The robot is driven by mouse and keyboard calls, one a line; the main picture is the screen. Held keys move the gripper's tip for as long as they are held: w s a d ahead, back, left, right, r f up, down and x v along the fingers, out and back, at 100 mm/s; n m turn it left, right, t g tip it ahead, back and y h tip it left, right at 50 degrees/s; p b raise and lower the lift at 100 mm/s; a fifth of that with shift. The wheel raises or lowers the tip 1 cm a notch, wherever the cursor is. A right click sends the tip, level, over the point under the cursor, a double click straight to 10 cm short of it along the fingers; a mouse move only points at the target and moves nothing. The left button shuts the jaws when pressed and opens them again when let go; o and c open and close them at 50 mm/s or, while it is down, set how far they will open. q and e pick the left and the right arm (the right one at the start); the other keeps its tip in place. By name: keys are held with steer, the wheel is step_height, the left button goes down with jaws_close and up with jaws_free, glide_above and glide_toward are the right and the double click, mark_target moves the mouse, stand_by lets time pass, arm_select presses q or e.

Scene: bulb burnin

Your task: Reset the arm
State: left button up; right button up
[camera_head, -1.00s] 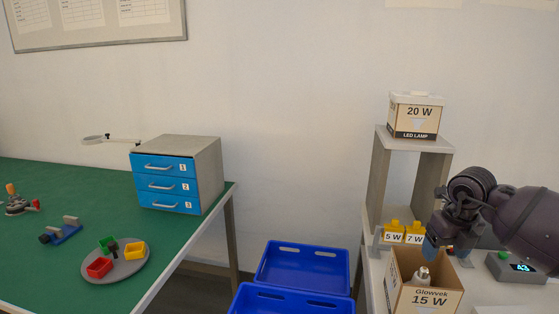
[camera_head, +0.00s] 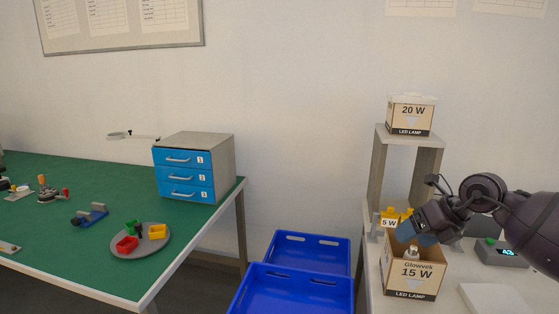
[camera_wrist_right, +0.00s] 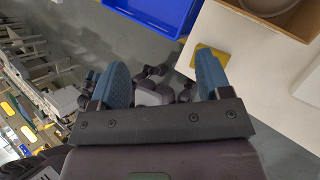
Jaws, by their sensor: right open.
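My right arm comes in from the right in the head view, and its gripper (camera_head: 411,233) is over the left part of the 15 W box (camera_head: 411,278). A bulb (camera_head: 411,252) stands in that open box. In the right wrist view the two blue fingers of the right gripper (camera_wrist_right: 163,84) are wide apart with nothing held between them. A corner of a box (camera_wrist_right: 283,14) shows at the top right of that view, beside the fingers. My left gripper is not in view.
Blue crates (camera_head: 311,248) stand on the floor between the green table (camera_head: 90,252) and the white table. A shelf (camera_head: 380,170) carries the 20 W box (camera_head: 411,114).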

steer(key=s+a+r+m+t+y, duration=0.1)
steer(key=a+r+m+t+y, duration=0.55)
steer(key=a+y, duration=0.45)
steer(key=s+d+f+m+t+h, duration=0.3)
steer(key=f+m+h, duration=0.3)
steer(key=f+m, duration=0.45)
steer(key=s+d+f+m+t+h, duration=0.35)
steer(key=f+m+h, duration=0.35)
steer(key=f+m, duration=0.4)
steer(key=s+d+f+m+g+h, duration=0.1)
steer(key=s+f+m+g+h, duration=0.1)
steer(key=s+f, duration=0.7)
steer(key=s+d+f+m+g+h, duration=0.1)
steer(key=s+f+m+g, duration=0.3)
steer(key=s, duration=1.1)
step_height(320, 180, down, 5)
steer(key=m+h, duration=0.1)
steer(key=m, duration=0.2)
steer(key=shift+s+d+r, duration=0.15)
steer(key=shift+s, duration=0.25)
